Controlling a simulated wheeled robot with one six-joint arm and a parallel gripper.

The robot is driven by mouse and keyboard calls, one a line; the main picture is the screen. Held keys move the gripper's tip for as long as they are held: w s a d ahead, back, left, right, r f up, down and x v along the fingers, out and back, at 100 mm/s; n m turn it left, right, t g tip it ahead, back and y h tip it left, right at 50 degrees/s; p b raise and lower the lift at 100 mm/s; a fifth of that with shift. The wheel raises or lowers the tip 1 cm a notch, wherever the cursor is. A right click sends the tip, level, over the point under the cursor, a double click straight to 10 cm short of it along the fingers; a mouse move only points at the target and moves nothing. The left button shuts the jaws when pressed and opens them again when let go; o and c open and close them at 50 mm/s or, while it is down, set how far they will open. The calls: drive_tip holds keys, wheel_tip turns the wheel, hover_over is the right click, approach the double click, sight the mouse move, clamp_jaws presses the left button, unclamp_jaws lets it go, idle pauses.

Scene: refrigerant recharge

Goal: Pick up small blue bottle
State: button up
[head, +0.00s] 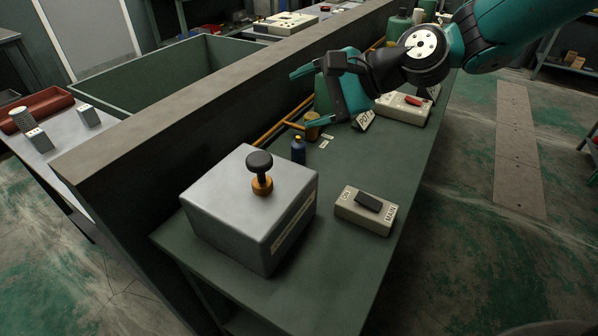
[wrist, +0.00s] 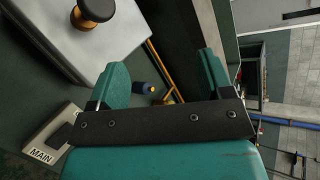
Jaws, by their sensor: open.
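The small blue bottle (head: 298,150) stands upright on the green bench, just behind the grey box, with a yellow-orange top. In the wrist view the bottle (wrist: 143,88) shows beyond and between my fingers, nearer the left one. My gripper (head: 298,98) is open and empty, raised above the bench up and to the right of the bottle in the head view. Its two teal fingers also show in the wrist view (wrist: 165,75), apart from the bottle.
A grey box (head: 250,205) with a black knob (head: 260,162) stands in front of the bottle. A MAIN switch box (head: 365,210) sits to the right. A brown cylinder (head: 312,126) and orange pipe (head: 268,133) are close behind the bottle. A low wall (head: 200,100) runs along the left.

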sight(293, 145)
drive_tip(key=w+d+f+m+t+y+b, duration=0.3)
drive_tip(key=w+f+m+t+b, duration=0.4)
drive_tip(key=w+f+m, duration=0.9)
drive_tip(key=shift+m, duration=0.4)
drive_tip(key=f, duration=0.2)
drive_tip(key=s+f, duration=0.1)
drive_tip(key=f, duration=0.5)
drive_tip(key=shift+s+d+f, duration=0.15)
drive_tip(key=shift+s+d, duration=0.05)
drive_tip(key=shift+d, duration=0.05)
drive_tip(key=shift+w+a, duration=0.35)
drive_tip(key=shift+a, duration=0.15)
drive_tip(key=shift+x, duration=3.2)
drive_tip(key=c, duration=1.1)
